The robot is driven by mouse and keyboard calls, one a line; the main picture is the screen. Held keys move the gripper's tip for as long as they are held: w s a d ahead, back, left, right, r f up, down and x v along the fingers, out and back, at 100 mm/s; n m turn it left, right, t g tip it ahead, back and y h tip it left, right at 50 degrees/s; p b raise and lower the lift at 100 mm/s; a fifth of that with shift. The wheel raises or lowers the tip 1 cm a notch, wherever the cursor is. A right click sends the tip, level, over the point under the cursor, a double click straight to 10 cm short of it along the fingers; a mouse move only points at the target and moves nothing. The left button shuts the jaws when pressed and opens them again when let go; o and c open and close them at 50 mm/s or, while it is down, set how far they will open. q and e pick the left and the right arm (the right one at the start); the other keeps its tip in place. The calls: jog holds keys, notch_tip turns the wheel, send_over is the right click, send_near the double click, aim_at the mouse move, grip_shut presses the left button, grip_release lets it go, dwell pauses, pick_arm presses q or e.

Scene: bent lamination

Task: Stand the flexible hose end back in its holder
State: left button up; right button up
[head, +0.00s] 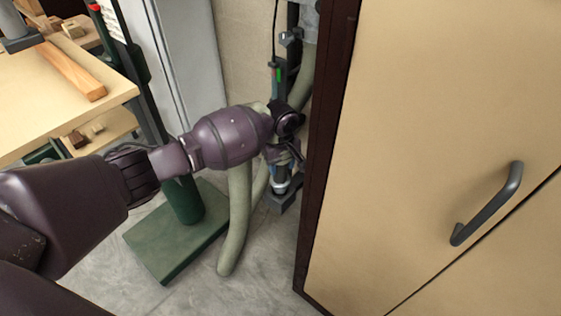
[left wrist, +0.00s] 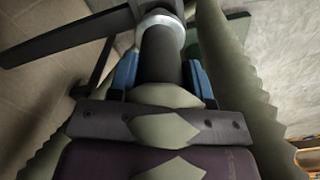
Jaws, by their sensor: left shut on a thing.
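The flexible hose (head: 238,222) is grey-green and hangs in a loop beside my left arm, its bend low near the floor. My left gripper (head: 284,160) is shut on the dark hose end (head: 280,184), which has a pale metal ring. In the left wrist view the dark hose end (left wrist: 160,58) stands between the blue fingertips of my left gripper (left wrist: 160,78). A dark block (head: 285,203), perhaps the holder, lies low just under the hose end. I cannot tell whether the end is seated in it. My right gripper is not in view.
A tan cabinet (head: 430,120) with a dark edge and grey handle stands close on the right. A green base plate (head: 175,240) with a post is left of the hose. A wooden workbench (head: 60,115) is at upper left. Grey floor is clear in front.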

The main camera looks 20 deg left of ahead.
aim_at(280, 175)
pick_arm(q)
jog(key=shift+f, duration=1)
jog(key=shift+f, duration=0.7)
jog(key=shift+f+b, duration=0.35)
jog(key=shift+f, duration=0.45)
jog(key=o, duration=0.9)
